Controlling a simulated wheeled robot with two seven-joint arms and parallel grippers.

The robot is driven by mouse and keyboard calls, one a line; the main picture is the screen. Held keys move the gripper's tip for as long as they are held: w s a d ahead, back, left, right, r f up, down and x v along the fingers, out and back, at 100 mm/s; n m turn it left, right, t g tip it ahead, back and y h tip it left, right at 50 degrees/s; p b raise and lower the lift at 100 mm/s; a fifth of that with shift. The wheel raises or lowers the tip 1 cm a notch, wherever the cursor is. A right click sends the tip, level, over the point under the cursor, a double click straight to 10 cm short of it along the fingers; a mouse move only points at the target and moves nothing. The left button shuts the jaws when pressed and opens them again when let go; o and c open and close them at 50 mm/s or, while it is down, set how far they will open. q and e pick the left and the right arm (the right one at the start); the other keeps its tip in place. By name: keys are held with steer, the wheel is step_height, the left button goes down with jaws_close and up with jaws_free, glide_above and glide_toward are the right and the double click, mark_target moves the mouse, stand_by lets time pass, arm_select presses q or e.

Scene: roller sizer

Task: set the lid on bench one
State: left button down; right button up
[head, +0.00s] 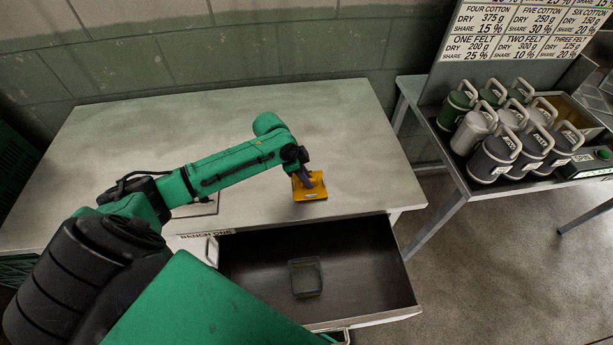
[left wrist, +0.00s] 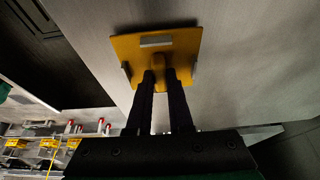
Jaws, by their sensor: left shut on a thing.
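The lid (head: 310,193) is a small square yellow-orange plate. In the left wrist view the lid (left wrist: 183,43) shows grey clips along its edges and a knob between my fingers. My left gripper (head: 307,180) is shut on that knob. The lid is over the front right part of bench one (head: 330,110), near the open drawer; I cannot tell whether it touches the top. The left gripper also shows in the left wrist view (left wrist: 163,78). My right gripper is not in view.
The open drawer (head: 255,262) labelled bench one holds a small dark open box (head: 305,277). A second table at the right bears several handled canisters (head: 495,158) and a box with a green button (head: 590,160). The back of the bench top is clear.

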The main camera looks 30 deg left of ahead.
arm_select(q)
steer(key=c, duration=0.8)
jaws_free()
steer(key=b+v, duration=0.1)
steer(key=v, duration=1.1)
steer(key=shift+d+r, duration=0.1)
